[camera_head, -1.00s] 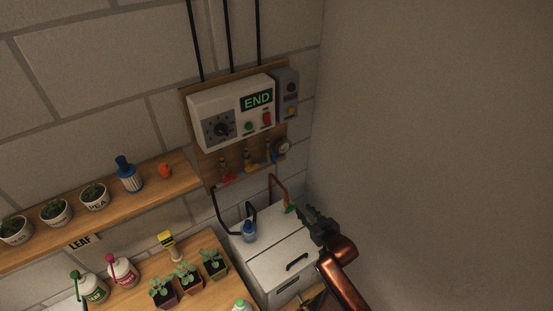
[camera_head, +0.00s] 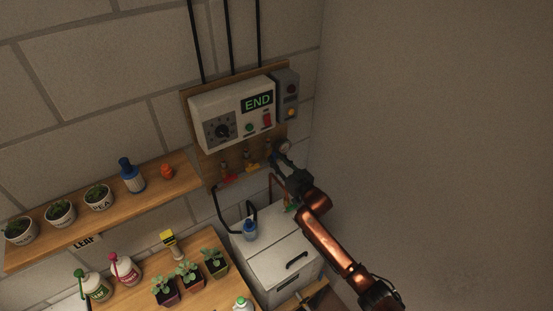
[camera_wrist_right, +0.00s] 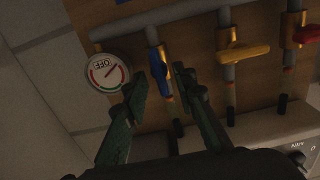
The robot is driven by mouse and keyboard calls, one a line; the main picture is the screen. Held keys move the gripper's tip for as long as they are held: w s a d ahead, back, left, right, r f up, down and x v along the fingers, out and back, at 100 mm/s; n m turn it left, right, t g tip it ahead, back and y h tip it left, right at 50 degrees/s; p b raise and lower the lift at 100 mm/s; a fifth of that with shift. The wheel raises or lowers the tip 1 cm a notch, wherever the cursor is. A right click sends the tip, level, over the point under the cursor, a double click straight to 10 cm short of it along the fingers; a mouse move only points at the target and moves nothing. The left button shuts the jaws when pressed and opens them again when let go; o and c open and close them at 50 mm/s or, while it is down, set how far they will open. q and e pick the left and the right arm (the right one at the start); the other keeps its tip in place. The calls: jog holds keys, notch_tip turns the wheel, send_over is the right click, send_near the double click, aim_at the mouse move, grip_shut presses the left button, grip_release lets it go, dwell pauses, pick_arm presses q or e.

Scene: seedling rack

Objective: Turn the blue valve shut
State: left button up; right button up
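The blue valve (camera_wrist_right: 159,78) is in the right wrist view, its narrow blue handle running roughly along its copper and grey pipe. My right gripper (camera_wrist_right: 158,94) is open, with one finger on each side of the blue handle; I cannot tell if either finger touches it. In the head view my right gripper (camera_head: 281,162) is at the right end of the valve row and hides the blue handle. A round gauge (camera_wrist_right: 108,73) marked OFF is left of the blue valve in the wrist view. My left gripper is not in view.
A yellow valve (camera_wrist_right: 243,53) and a red valve (camera_wrist_right: 306,35) sit beside the blue one, handles across their pipes. Above is a control box (camera_head: 232,111) showing END. Below is a white tank (camera_head: 283,262). A shelf (camera_head: 150,190) with pots is at left.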

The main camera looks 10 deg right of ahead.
jog(key=shift+w+a, duration=0.1)
jog(key=shift+w, duration=0.15)
jog(key=shift+c, duration=0.4)
grip_shut()
